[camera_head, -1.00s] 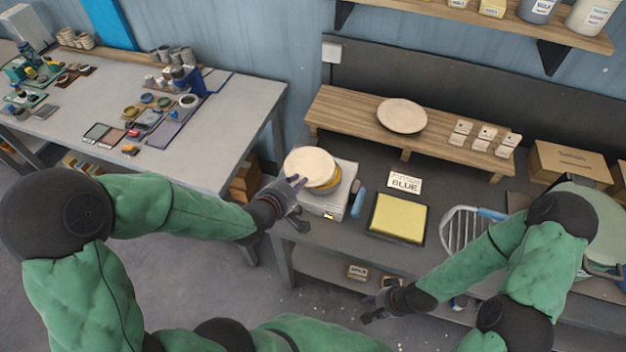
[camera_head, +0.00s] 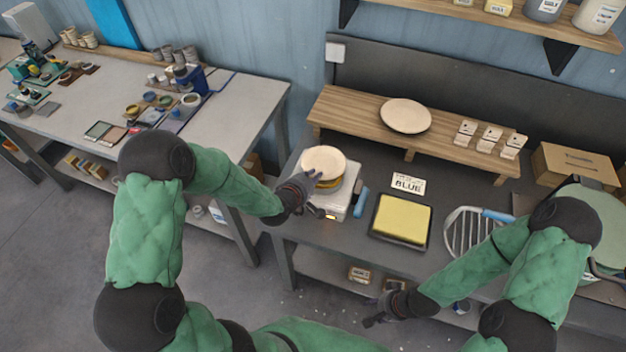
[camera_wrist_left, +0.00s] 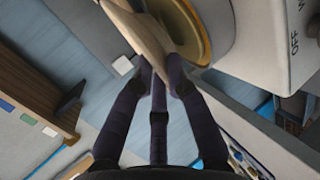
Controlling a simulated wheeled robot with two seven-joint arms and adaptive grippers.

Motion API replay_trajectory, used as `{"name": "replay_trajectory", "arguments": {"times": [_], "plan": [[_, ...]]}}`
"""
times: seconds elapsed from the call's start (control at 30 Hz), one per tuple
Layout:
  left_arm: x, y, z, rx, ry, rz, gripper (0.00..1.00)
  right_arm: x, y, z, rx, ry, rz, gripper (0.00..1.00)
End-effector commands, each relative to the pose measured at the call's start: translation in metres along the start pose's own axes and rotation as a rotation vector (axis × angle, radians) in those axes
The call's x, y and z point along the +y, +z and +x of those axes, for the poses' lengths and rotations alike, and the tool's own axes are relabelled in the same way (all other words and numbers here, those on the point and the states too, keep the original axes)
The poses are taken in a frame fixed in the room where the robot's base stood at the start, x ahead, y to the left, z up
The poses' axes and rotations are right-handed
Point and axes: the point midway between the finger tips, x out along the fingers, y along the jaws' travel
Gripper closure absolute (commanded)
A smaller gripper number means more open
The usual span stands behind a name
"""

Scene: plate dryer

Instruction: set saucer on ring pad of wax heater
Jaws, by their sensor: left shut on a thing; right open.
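A cream saucer (camera_head: 324,161) is held by its near-left edge in my left gripper (camera_head: 308,184), which is shut on it. In the left wrist view the saucer (camera_wrist_left: 140,30) runs up from between the fingers (camera_wrist_left: 165,78). The wax heater (camera_head: 341,200) is a white box with a yellow-brown round top (camera_head: 331,184) under the saucer. The wrist view shows this round top (camera_wrist_left: 186,25) close beside the saucer; whether they touch I cannot tell. The saucer hides most of the pad. My right gripper (camera_head: 376,318) is open and empty in front of the bench's front edge.
A wooden riser (camera_head: 360,120) behind carries another plate (camera_head: 405,115) and small tags. A wire rack (camera_head: 466,232) stands further right.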

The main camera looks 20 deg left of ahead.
Motion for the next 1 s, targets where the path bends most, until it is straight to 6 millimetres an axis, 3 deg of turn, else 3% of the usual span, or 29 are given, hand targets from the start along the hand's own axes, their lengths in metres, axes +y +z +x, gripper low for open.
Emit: {"name": "replay_trajectory", "arguments": {"times": [0.1, 0.47, 0.5, 0.57, 1.0], "plan": [[-0.0122, -0.0003, 0.0069, 0.001, 0.001, 0.000, 1.00, 0.0010, -0.0001, 0.0027, 0.000, 0.000, 0.000, 0.57], [-0.0146, 0.0000, 0.0082, 0.001, 0.003, 0.001, 1.00, 0.0020, -0.0002, 0.0056, 0.000, 0.000, 0.000, 0.57], [-0.0145, 0.0003, 0.0076, 0.000, 0.001, 0.000, 0.73, 0.0016, -0.0002, 0.0046, 0.000, 0.000, 0.000, 0.57], [-0.0142, 0.0003, 0.0075, 0.000, 0.001, 0.000, 0.61, 0.0015, -0.0002, 0.0043, 0.000, 0.000, 0.000, 0.57], [-0.0113, -0.0001, 0.0039, 0.001, 0.001, 0.000, 0.61, 0.0004, -0.0001, 0.0011, 0.000, 0.000, 0.000, 0.57]]}}
